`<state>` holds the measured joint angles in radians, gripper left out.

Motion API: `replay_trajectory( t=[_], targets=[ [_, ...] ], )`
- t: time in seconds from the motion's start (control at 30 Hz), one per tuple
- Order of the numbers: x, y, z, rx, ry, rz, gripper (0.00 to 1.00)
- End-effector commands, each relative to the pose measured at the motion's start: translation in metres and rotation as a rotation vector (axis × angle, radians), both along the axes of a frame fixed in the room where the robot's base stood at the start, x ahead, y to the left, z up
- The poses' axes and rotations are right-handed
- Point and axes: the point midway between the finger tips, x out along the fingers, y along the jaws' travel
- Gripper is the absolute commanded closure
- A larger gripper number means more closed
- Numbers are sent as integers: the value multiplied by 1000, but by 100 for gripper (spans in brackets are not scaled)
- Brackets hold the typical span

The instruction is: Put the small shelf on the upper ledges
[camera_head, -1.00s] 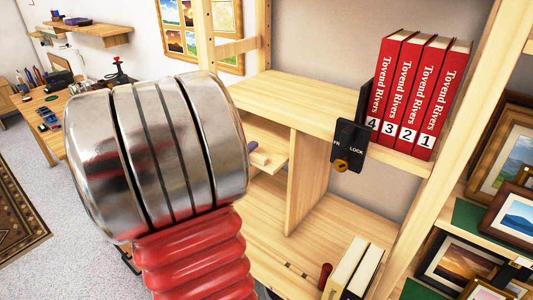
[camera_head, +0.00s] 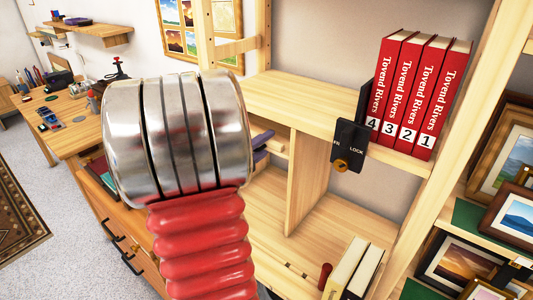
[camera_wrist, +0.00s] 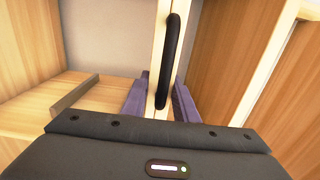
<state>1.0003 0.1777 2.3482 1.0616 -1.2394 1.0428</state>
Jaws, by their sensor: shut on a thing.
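In the wrist view, the small shelf (camera_wrist: 155,70) shows as a narrow strip of pale wood seen nearly edge-on. My gripper (camera_wrist: 158,108) is shut on it, with one purple-grey finger on each side. A black rounded bar runs along the strip's right side. In the head view, my silver and red arm covers most of my gripper; part of a purple finger (camera_head: 262,141) shows at its right edge. A pale wooden strip (camera_head: 237,46) runs between the bookcase posts above. I cannot tell whether it is one of the upper ledges.
A wooden bookcase (camera_head: 300,103) has an upper board with red books (camera_head: 425,95) and a black lock bookend (camera_head: 350,145) at right. A vertical divider (camera_head: 307,175) stands below. The upper board's left part is clear. A desk (camera_head: 75,130) stands at left.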

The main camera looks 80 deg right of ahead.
Motion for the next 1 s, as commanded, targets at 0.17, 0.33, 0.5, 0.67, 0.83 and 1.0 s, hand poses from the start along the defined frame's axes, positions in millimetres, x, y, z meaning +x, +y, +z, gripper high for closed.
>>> replay_trajectory(
  t=[0.17,0.33,0.5,0.67,0.83,1.0],
  targets=[
    [-2,-4,-18,1,3,-1,100],
    [-2,-4,-33,-1,1,-1,100],
    [-2,-3,-34,-4,-1,-1,100],
    [-2,-3,-34,-3,-1,-1,100],
    [-2,-3,-37,0,0,-1,69],
    [-2,-3,-37,0,0,-1,57]
  ],
)
